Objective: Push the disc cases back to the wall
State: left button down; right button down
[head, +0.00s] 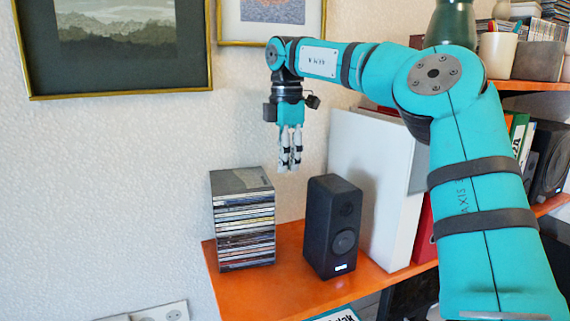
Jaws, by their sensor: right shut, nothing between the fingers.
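The disc cases (244,225) stand in one tall stack on the left end of the orange shelf (290,283), close to the wall. The top case lies flat, and the cases' edges face me. My right gripper (290,168) hangs fingers-down in the air, above and to the right of the stack, apart from it. Its fingers are together and hold nothing. My left gripper is not in view. The back side of the stack is hidden, so I cannot tell whether it touches the wall.
A black speaker (333,228) stands just right of the stack, with a narrow gap between. Large white binders (370,185) stand behind and right of it. A dark framed picture (110,42) hangs on the wall at the left. A bit of shelf in front of the stack is clear.

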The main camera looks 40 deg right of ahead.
aim_at(242, 217)
jog(key=k, duration=1.35)
